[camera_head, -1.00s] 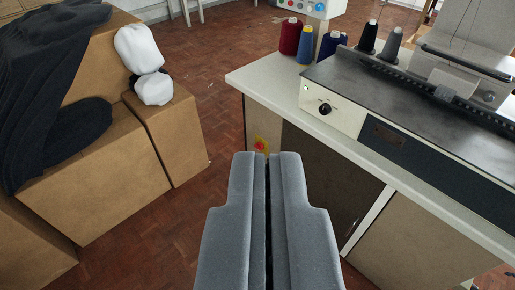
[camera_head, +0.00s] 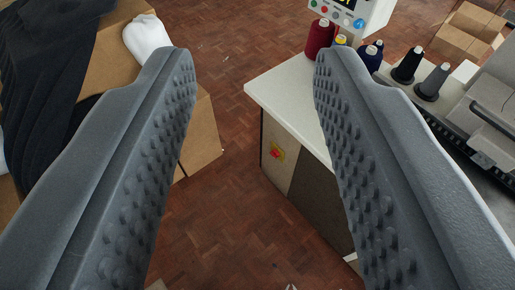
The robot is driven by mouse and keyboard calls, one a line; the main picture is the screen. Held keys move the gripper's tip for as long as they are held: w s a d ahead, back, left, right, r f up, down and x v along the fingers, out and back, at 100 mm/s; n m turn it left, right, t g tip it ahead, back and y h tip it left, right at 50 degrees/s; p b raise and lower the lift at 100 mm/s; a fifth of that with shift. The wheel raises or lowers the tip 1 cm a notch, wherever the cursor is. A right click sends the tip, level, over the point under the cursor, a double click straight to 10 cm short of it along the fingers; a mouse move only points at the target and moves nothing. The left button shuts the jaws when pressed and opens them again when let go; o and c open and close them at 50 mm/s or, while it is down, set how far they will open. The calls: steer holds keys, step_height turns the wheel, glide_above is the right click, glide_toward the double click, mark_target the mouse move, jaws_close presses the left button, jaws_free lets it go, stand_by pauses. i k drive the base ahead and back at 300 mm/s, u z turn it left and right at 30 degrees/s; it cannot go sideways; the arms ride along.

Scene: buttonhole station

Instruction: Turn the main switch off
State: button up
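The fingers are apart from the switch, which looks farther off. The right finger hides part of the table and machine. The switch is too small to tell which way its knob is turned.
Cardboard boxes (camera_head: 203,140) with dark cloth (camera_head: 62,75) and a white bundle (camera_head: 147,36) stand at the left. Thread cones (camera_head: 320,38) and a control box (camera_head: 372,12) are at the upper right. The parquet floor (camera_head: 232,215) between is clear.

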mark_target(275, 153)
steer(key=u, duration=0.95)
steer(key=i, duration=1.2)
steer(key=z, duration=2)
